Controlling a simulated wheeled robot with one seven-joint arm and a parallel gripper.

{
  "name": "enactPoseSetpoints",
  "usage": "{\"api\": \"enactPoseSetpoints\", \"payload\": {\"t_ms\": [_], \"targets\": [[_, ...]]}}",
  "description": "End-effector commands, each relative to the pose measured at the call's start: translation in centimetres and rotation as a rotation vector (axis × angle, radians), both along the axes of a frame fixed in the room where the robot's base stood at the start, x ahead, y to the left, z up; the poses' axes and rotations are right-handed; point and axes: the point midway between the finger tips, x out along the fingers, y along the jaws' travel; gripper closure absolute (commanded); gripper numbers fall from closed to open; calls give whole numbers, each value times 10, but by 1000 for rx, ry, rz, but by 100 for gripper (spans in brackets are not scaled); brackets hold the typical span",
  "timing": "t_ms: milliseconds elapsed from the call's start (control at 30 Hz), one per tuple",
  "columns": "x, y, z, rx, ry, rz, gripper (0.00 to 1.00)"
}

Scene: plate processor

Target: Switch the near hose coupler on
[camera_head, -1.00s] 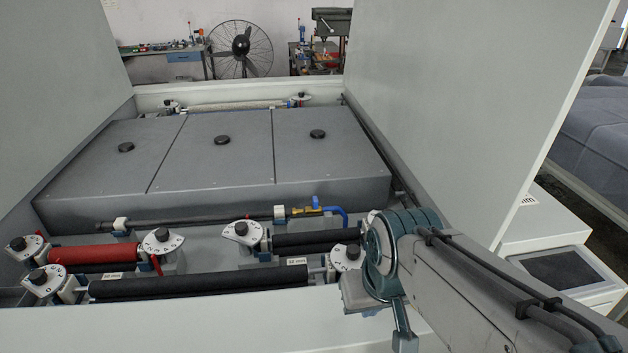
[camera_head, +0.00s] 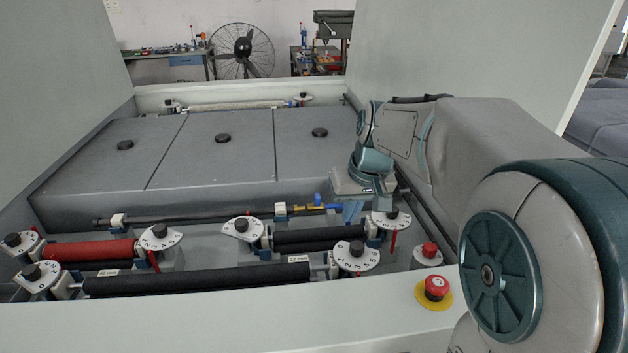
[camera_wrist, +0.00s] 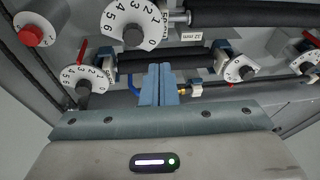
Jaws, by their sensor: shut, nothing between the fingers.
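The near hose coupler is a brass fitting (camera_head: 306,208) with a small upright blue lever (camera_head: 317,199) and a blue hose at its right. It sits on the thin dark bar in front of the grey covers. My gripper (camera_head: 352,218) is shut and empty, its blue fingers pointing down just right of the coupler, over the hose. I cannot tell whether they touch. In the wrist view, my gripper (camera_wrist: 158,68) has its fingers together. The brass part (camera_wrist: 182,91) shows right of them and the blue hose (camera_wrist: 132,87) left; the lever is hidden.
Rollers, one red (camera_head: 95,250) and others black (camera_head: 195,279), with numbered dials (camera_head: 356,257) lie in front of the coupler. Grey covers (camera_head: 225,160) stand behind. Red buttons (camera_head: 435,287) sit at the right front. A tall panel (camera_head: 450,50) rises at the right.

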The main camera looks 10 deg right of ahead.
Motion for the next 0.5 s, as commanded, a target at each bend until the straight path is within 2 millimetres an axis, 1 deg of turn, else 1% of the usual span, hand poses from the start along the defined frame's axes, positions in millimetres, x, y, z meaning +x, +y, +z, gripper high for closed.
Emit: {"api": "enactPoseSetpoints", "payload": {"t_ms": [33,100,167,200,300,400,500], "targets": [[24,-6,-8,29,0,4,100],[52,-12,-12,69,-9,20,100],[77,-19,-16,107,-20,30,100],[92,-24,-19,136,-28,37,100],[127,-40,-25,203,-58,51,100],[155,-57,-31,265,-90,59,100],[174,-72,-34,312,-120,63,100]]}}
